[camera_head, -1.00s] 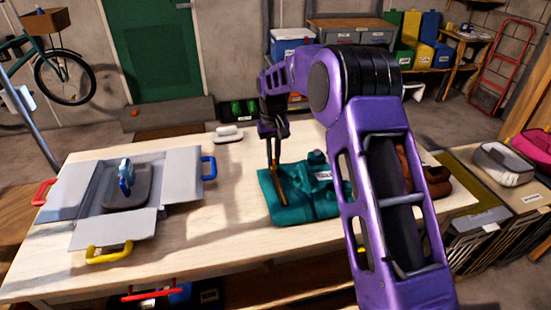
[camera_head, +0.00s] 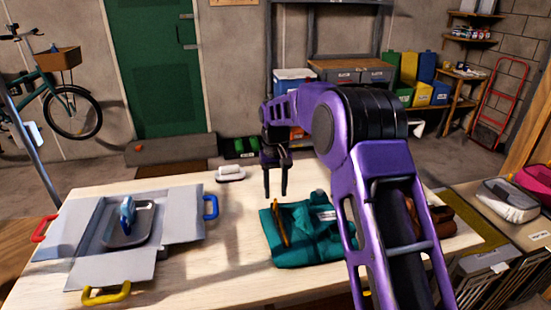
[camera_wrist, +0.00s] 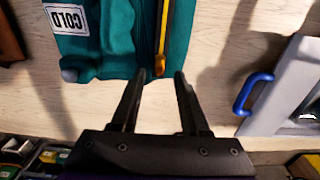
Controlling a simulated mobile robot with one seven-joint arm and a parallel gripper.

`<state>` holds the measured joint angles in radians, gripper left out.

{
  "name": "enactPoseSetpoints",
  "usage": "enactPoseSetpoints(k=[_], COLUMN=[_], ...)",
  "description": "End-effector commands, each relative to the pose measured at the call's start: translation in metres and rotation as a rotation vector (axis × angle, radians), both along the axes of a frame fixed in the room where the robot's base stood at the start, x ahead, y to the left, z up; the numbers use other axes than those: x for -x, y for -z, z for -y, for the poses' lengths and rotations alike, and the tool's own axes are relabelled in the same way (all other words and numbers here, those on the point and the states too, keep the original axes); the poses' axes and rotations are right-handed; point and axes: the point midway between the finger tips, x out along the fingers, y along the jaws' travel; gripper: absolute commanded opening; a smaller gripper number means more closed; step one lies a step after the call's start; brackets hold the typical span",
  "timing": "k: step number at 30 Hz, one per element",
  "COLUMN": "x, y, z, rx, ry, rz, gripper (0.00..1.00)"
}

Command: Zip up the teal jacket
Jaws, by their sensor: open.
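The teal jacket (camera_head: 310,245) lies folded on the light wooden table; part of it is hidden behind my arm. An orange-yellow zip strip (camera_head: 281,228) runs along its left part. In the wrist view the strip (camera_wrist: 162,30) ends in an orange pull (camera_wrist: 160,65) at the jacket's edge. A "COLD" label (camera_wrist: 67,19) also shows on the jacket (camera_wrist: 110,45). My gripper (camera_head: 275,194) is open and empty, raised above the jacket's far edge. In the wrist view its fingertips (camera_wrist: 160,75) appear either side of the pull, apart from it.
A grey open-flapped holder (camera_head: 85,225) with red, blue and yellow handles stands on the left, with a blue-handled iron (camera_head: 128,215) on it. A white brush-like item (camera_head: 231,173) lies at the back. A brown item (camera_head: 440,218) is right of the jacket. The table between holder and jacket is clear.

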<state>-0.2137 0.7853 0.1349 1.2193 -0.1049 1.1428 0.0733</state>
Motion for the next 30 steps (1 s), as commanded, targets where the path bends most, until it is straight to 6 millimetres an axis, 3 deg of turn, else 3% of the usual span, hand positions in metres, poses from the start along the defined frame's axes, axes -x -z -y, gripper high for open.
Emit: enactPoseSetpoints(k=[9,15,21,30], x=[-0.001,0.0,0.0,0.0], y=[-0.082,-0.121,-0.14,-0.143], z=[0.0,-0.001,-0.001,0.0], rx=[-0.001,-0.001,0.0,0.0], ry=[-0.001,-0.001,-0.001,-0.001], rz=[0.004,0.003,0.001,0.0], gripper=[0.45,0.45,0.45,0.45])
